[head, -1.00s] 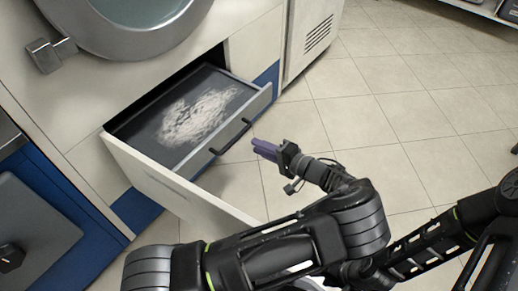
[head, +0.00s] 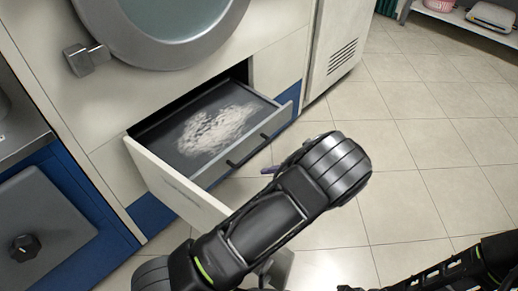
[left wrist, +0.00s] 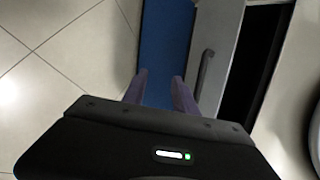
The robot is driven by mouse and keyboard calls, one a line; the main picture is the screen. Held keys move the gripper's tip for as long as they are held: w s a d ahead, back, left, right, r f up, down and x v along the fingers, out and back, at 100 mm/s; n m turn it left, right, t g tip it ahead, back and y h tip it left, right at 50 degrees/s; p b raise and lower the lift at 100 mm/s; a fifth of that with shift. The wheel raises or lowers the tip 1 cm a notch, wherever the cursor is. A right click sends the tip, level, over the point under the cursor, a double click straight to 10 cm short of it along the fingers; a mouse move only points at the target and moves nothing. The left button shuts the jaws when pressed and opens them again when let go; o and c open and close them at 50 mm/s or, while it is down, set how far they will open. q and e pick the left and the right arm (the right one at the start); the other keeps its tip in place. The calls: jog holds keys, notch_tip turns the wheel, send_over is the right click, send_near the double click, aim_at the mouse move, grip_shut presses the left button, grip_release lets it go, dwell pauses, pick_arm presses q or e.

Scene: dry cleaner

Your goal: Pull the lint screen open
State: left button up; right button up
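The lint screen (head: 178,158) is a dark tray with pale lint (head: 218,129) on it. It stands partly out of the machine front in the head view, with a dark bar handle (head: 248,150) on its grey front. The handle (left wrist: 203,72) also shows in the left wrist view, right of my fingers. My left gripper (left wrist: 159,88) is open, its two purple fingers apart with nothing between them. In the head view my forearm hides most of it; a purple fingertip shows just beyond the handle. I see no contact with the handle. My right gripper is out of view.
A cream panel (head: 172,181) sticks out along the left side of the screen. The round machine door (head: 90,35) is above it. A vented cabinet (head: 338,50) stands to the right. Tiled floor (head: 425,150) is open on the right.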

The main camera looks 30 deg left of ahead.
pick_arm(q)
notch_tip(320, 180, up, 3)
jog(key=w+a+g+h, duration=0.1)
jog(key=a+h, duration=0.1)
jog(key=h, duration=0.3)
jog(key=t+h, duration=0.2)
jog(key=h, duration=0.1)
send_near(254, 151)
jog(key=shift+p, duration=0.45)
jog(key=shift+a+f, duration=0.1)
jog(key=shift+f, duration=0.05)
jog(key=b+x, duration=0.2)
jog(key=x, duration=0.5)
jog(key=shift+f, duration=0.35)
jog(key=shift+c, duration=0.5)
grip_shut()
